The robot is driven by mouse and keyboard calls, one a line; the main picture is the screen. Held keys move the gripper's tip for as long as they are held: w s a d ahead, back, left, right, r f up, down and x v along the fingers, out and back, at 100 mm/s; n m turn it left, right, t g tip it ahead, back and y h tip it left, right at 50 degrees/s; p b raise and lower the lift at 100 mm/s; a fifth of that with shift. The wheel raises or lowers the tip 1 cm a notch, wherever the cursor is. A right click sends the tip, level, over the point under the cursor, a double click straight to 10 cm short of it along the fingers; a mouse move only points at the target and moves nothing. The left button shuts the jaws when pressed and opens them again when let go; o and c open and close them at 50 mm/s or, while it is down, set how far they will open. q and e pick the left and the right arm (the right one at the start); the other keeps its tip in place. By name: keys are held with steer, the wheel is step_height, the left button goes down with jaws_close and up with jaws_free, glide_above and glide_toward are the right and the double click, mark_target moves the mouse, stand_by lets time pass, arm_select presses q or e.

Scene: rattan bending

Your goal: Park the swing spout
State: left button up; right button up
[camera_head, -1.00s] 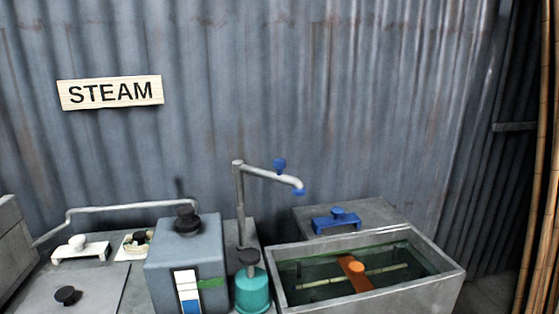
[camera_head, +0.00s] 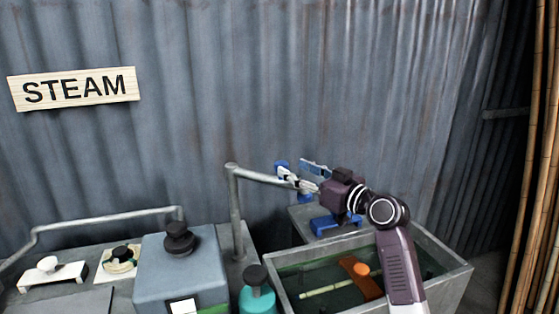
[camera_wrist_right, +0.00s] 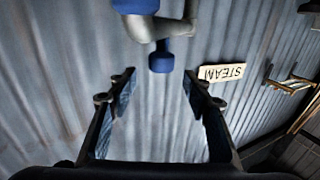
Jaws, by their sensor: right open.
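The grey swing spout (camera_head: 257,177) reaches right from an upright post (camera_head: 236,215) over the tank side of the bench. It has a blue knob (camera_head: 281,165) on top and a blue tip (camera_head: 305,197) at its outer end. My right gripper (camera_head: 302,173) is open at this outer end and partly hides it. In the right wrist view, the spout's grey bend (camera_wrist_right: 150,28) and blue tip (camera_wrist_right: 160,62) lie just ahead of my open right fingers (camera_wrist_right: 158,80), with nothing visibly gripped. My left gripper is not in view.
Below my arm, a grey water tank (camera_head: 452,283) holds an orange piece (camera_head: 362,278) and a pale stick. A blue-grey box (camera_head: 180,262) and a teal canister (camera_head: 257,298) stand left of it. A corrugated wall (camera_head: 380,90) closes the back; bamboo poles (camera_head: 535,180) stand right.

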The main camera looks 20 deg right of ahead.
mark_target(286, 166)
steer(key=p+x, duration=0.1)
steer(key=x, duration=0.3)
steer(key=shift+w+a, duration=0.2)
steer(key=shift+a, duration=0.05)
steer(key=shift+w+a+f+p, duration=0.1)
steer(key=shift+w+a+p, duration=0.25)
steer(key=shift+w, duration=0.35)
steer(key=c, duration=0.4)
steer(key=shift+c, duration=1.4)
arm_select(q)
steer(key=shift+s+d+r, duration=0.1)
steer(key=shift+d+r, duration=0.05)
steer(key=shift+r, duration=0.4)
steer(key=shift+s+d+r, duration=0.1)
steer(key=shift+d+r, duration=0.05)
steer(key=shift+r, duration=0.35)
arm_select(e)
jaws_close()
